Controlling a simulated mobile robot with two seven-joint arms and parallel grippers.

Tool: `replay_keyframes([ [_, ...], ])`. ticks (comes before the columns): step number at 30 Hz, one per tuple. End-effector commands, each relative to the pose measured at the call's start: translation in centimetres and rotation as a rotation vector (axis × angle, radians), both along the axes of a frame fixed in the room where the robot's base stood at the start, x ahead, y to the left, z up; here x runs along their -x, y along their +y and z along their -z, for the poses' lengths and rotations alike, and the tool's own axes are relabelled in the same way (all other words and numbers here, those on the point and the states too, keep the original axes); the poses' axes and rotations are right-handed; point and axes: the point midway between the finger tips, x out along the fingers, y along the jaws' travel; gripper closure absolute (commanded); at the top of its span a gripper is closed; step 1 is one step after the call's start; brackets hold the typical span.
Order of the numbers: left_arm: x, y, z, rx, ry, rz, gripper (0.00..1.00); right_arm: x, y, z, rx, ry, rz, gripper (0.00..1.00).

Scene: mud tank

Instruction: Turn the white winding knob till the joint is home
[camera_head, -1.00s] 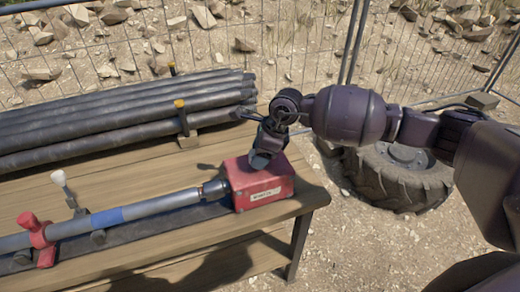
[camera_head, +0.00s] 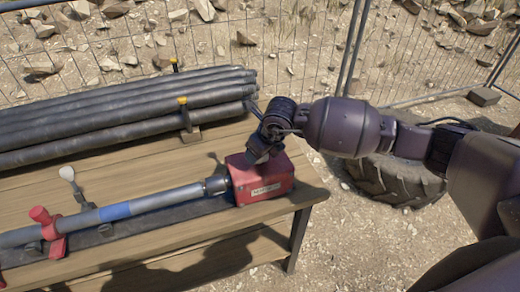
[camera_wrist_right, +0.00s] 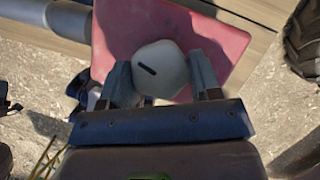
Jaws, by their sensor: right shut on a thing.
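The red box (camera_head: 262,185) with a pale label sits at the right end of the bench, where the grey pipe (camera_head: 160,200) with a blue band meets it through a dark collar (camera_head: 216,186). My right gripper (camera_head: 256,158) is over the box top. In the right wrist view, the white knob (camera_wrist_right: 160,62) with a dark slot mark stands between the fingers of my right gripper (camera_wrist_right: 162,82), which is shut on it. The red box (camera_wrist_right: 105,40) shows behind it. The gripper hides the knob in the head view. My left gripper is out of view.
A red clamp (camera_head: 46,222) holds the pipe at the left, near a white-topped lever (camera_head: 67,173). Dark pipes (camera_head: 110,118) lie stacked at the back of the wooden bench (camera_head: 170,158).

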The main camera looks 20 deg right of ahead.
Motion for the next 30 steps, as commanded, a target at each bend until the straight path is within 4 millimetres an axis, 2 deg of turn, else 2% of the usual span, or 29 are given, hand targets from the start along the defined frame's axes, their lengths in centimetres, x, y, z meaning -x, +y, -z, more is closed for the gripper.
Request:
replay_keyframes([
  [17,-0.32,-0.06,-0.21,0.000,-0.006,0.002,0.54,0.02,0.00,-0.01,0.000,0.001,0.029,0.66],
  [18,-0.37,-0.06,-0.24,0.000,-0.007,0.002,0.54,0.02,0.00,-0.01,0.000,0.001,0.029,0.36],
  [21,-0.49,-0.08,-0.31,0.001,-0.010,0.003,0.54,0.02,0.00,-0.01,0.001,0.001,0.028,0.21],
  [22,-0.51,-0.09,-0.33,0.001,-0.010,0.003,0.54,0.02,0.00,-0.01,0.001,0.001,0.028,0.18],
  [30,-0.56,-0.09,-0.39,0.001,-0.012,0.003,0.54,0.02,0.00,-0.06,0.001,0.001,0.028,0.18],
])
